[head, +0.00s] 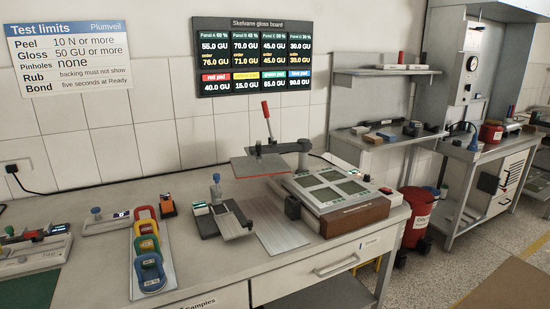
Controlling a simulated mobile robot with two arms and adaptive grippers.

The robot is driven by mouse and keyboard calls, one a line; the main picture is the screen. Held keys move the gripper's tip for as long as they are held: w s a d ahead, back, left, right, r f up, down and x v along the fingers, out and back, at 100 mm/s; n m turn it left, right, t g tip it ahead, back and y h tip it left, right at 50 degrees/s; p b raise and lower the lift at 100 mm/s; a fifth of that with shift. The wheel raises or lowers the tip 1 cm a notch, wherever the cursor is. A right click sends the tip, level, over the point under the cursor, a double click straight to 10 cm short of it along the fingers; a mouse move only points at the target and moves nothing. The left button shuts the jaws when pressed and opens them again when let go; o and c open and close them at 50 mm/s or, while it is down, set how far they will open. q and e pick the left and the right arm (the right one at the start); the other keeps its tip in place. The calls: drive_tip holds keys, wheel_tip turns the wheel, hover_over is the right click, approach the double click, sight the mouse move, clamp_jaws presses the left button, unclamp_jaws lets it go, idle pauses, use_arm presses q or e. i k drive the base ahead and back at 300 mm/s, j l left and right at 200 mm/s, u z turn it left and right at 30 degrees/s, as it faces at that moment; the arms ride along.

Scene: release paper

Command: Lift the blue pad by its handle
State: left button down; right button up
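The blue pad (151,273) lies at the front end of a row of coloured pads on a narrow pale tray (166,285), on the left part of the bench. It has a raised blue loop-like top with a dark opening, and a small label on its front. Neither of my grippers shows in the head view, and nothing is touching the blue pad.
An orange-and-dark device (168,206) stands right of the row, then a small gauge (217,208) and a press with a red-handled lever (267,120). A grey metal instrument (34,251) sits at the left. Bare bench (205,263) lies right of the tray.

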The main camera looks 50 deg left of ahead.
sight(152, 281)
drive_tip(key=u, duration=1.6)
